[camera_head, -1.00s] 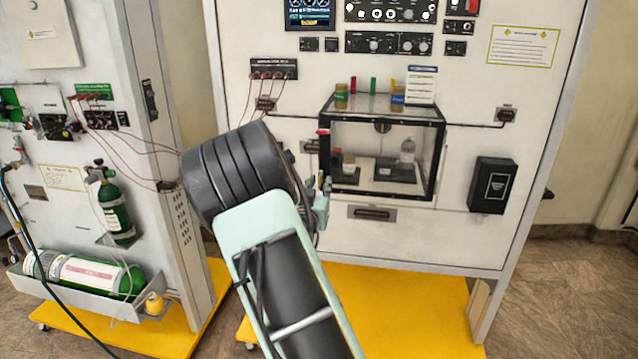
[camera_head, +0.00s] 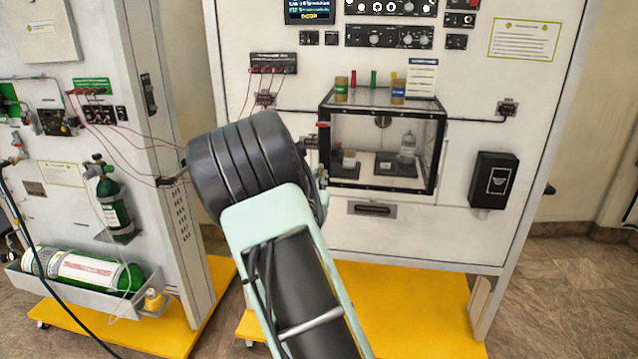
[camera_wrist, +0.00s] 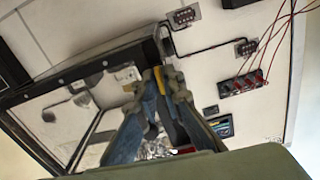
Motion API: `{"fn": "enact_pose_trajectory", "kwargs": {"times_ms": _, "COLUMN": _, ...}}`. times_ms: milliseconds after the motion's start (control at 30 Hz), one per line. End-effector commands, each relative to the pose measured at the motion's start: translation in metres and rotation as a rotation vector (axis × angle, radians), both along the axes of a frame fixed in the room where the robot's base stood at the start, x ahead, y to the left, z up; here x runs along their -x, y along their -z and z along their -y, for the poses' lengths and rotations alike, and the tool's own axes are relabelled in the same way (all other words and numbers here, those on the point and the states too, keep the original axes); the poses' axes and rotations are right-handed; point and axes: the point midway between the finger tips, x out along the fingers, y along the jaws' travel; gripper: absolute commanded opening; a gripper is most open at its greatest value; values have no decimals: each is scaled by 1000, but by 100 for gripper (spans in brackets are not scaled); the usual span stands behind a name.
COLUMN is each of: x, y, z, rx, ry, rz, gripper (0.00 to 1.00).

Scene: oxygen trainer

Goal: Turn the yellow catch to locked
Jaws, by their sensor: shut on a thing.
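The clear chamber with a black frame (camera_head: 436,150) is fixed to the white panel. It also shows tilted at the left of the wrist view (camera_wrist: 85,68). My gripper (camera_wrist: 158,88) is at the chamber's frame edge, its blue-grey fingers closed around a small yellow piece (camera_wrist: 161,80), which looks like the yellow catch. The fingers hide most of it, so its angle cannot be read.
Small coloured containers (camera_head: 398,92) and a label card (camera_head: 422,78) stand on the chamber's top. Cables hang from a connector strip (camera_head: 273,64) left of it. A black box (camera_head: 493,181) is on the panel to the right. A gas cylinder (camera_head: 114,208) stands further left.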

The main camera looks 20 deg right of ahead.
Motion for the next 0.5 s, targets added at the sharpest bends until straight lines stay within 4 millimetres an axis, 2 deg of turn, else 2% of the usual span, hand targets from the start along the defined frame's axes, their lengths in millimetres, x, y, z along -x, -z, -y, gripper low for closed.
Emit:
{"fn": "enact_pose_trajectory", "kwargs": {"times_ms": 67, "x": 0, "y": 7, "z": 1, "rx": -39, "ry": 1, "rz": 30, "gripper": 0}}
{"fn": "enact_pose_trajectory", "kwargs": {"times_ms": 500, "x": 1, "y": 9, "z": 1, "rx": -346, "ry": 0, "rz": 238, "gripper": 0}}
